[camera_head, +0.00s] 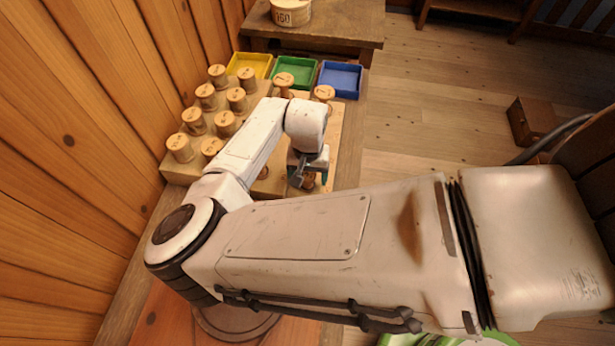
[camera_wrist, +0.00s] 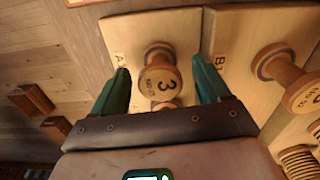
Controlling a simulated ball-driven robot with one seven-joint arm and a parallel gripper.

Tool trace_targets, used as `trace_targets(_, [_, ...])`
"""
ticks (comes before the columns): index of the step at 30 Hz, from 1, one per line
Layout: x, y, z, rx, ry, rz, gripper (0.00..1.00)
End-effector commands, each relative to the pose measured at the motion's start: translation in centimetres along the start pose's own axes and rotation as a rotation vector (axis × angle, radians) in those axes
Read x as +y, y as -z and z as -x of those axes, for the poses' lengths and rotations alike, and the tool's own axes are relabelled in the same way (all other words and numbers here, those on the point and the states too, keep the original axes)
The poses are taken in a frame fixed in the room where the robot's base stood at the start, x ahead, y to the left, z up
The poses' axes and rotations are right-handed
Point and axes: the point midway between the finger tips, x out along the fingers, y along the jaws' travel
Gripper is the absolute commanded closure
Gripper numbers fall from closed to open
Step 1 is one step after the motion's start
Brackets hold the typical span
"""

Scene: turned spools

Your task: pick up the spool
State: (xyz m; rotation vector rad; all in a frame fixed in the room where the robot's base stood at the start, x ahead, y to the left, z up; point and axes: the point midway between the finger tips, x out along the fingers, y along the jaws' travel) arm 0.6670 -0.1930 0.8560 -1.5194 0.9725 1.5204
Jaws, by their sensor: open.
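My gripper (camera_head: 308,172) is open and points down over the wooden boards in the head view. In the wrist view my gripper (camera_wrist: 160,70) has its two green fingers on either side of a turned wooden spool (camera_wrist: 160,82) marked 3, with a gap to each finger. This spool stands on a pale board (camera_wrist: 133,28) lettered A. Part of a second spool shows just below it, mostly hidden by my gripper. In the head view the fingertips and the spool between them are largely covered by the wrist.
Another spool (camera_wrist: 288,78) stands to the right on the board lettered B. Several spools stand on a stepped rack (camera_head: 178,171) by the wooden wall. Yellow (camera_head: 262,58), green (camera_head: 307,62) and blue (camera_head: 353,70) trays lie behind.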

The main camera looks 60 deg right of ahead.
Motion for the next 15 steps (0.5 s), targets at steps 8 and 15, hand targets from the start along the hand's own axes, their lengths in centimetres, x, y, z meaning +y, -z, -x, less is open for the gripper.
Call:
trace_targets(8, [0.0, 0.0, -1.9, 0.0, 0.0, 0.002, 0.24])
trace_targets(15, [-0.1, 0.0, -1.9, 0.0, 0.0, 0.002, 0.32])
